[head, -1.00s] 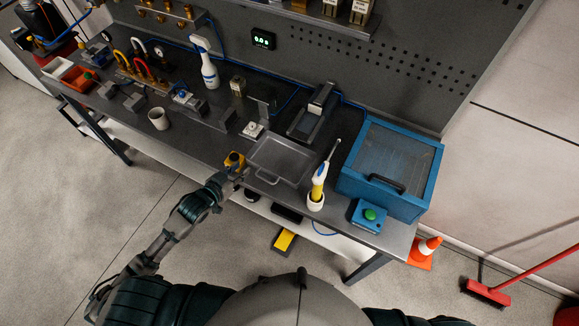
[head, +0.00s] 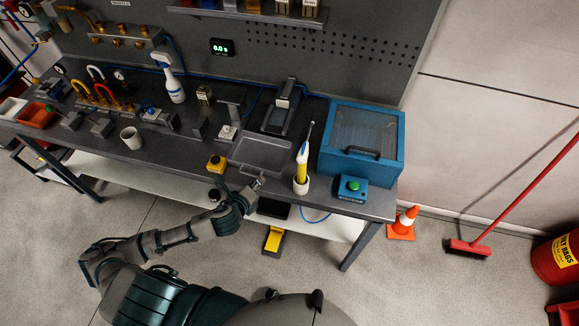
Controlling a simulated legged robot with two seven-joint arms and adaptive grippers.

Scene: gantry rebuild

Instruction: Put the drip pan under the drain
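The drip pan, a shallow grey rectangular tray (head: 262,152), lies on the dark bench top, left of the blue box. My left gripper (head: 257,183) is at the front edge of the pan, where its wire handle is. It is small and dark here, so I cannot tell whether its fingers are around the handle or only beside it. My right gripper is out of view. I cannot make out a drain for certain; a dark stand-like device (head: 283,106) stands just behind the pan.
Further right are a blue box with a clear lid (head: 345,153) and a green-button box (head: 351,188). A white mug (head: 132,138) is left.

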